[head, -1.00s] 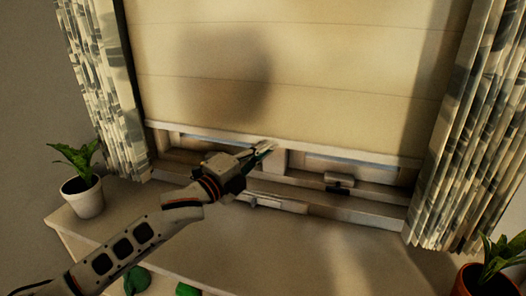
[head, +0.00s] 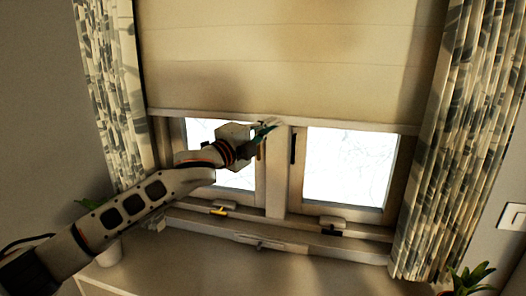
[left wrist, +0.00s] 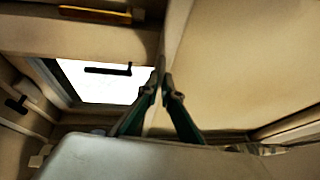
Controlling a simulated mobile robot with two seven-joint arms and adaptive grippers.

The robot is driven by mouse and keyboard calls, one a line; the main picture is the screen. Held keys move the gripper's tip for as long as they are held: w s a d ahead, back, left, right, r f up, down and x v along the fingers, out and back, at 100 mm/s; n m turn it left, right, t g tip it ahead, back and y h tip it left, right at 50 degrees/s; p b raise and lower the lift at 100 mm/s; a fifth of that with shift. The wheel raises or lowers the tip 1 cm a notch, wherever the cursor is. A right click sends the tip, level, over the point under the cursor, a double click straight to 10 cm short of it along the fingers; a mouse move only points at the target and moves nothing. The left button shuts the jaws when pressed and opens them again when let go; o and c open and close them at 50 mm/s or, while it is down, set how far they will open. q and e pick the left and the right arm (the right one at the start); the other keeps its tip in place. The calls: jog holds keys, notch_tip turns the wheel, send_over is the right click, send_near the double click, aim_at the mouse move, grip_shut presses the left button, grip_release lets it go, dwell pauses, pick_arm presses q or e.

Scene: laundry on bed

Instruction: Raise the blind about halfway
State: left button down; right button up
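The beige blind (head: 290,62) hangs over the upper part of the window, and its pale bottom bar (head: 350,126) runs level across it. Glass panes (head: 345,165) show below the bar. My left gripper (head: 270,127) is at the bar, near its middle. In the left wrist view, the green fingertips (left wrist: 162,88) are close together on either side of the blind's bottom edge (left wrist: 160,60), and they look shut on it. My right gripper is in neither view now.
Patterned curtains hang at the left (head: 112,90) and right (head: 450,150) of the window. Window handles (head: 293,148) stand on the frame near the bar. A sill (head: 310,240) lies below. Potted plants stand at the left (head: 108,250) and right (head: 468,280), partly hidden or cut off.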

pick_arm(q)
send_near(280, 88)
jog(key=x, duration=0.5)
jog(key=shift+d+r, duration=0.1)
jog(key=shift+r, duration=0.05)
jog(key=c, duration=2.2)
grip_release()
jog(key=shift+c, duration=0.2)
jog(key=v, duration=1.2)
jog(key=shift+s, duration=0.1)
